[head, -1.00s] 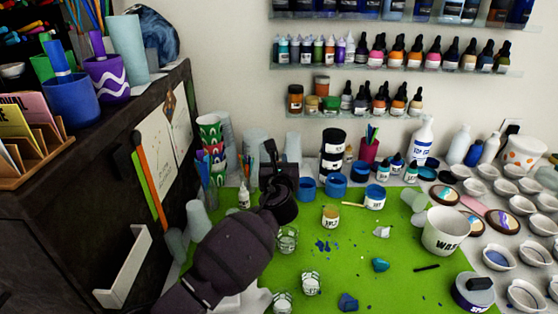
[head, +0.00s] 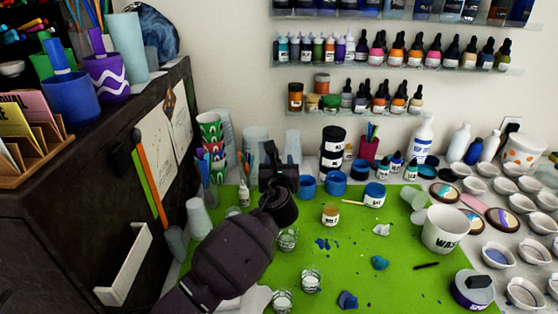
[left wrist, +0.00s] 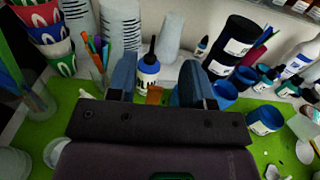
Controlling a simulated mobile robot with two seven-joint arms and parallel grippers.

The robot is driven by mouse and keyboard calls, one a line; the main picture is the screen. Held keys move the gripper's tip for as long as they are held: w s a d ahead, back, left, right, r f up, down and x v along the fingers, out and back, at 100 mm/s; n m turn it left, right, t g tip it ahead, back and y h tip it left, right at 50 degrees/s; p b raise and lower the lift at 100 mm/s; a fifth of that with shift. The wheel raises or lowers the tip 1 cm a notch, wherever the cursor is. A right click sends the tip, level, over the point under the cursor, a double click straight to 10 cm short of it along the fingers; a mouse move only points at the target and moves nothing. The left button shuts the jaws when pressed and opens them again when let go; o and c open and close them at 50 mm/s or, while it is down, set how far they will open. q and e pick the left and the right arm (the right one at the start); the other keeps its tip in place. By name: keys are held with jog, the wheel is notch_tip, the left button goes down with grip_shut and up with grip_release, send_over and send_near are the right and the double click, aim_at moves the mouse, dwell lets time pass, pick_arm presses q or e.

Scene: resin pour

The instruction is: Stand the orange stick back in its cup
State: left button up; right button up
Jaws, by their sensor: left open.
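My left gripper (head: 278,168) is open at the back left of the green mat, with its arm coming from the lower left. In the left wrist view its two blue-grey fingers (left wrist: 155,85) stand apart. A small orange piece (left wrist: 155,95) shows low between them; I cannot tell whether it is the orange stick, and its rest is hidden. A group of coloured sticks (left wrist: 98,50) stands left of the fingers, also seen in the head view (head: 247,163); its cup is hard to make out. A dark red cup (head: 368,149) with coloured sticks stands farther right.
Stacked patterned cups (head: 211,130) stand at the left. Black jars (head: 333,150) and blue tubs (head: 336,184) stand to the right. The green mat (head: 400,270) has loose fragments and some free room. A dark cabinet (head: 70,220) borders the left.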

pick_arm(q)
jog(key=s, duration=0.9)
jog(key=shift+s+p, duration=0.35)
jog(key=shift+p, duration=0.05)
pick_arm(e)
jog(key=shift+w+a+r, duration=0.1)
jog(key=shift+w+r, duration=0.4)
jog(key=shift+r, duration=0.4)
jog(key=shift+s, duration=0.15)
jog(key=shift+s+f, duration=0.4)
jog(key=shift+s, duration=0.05)
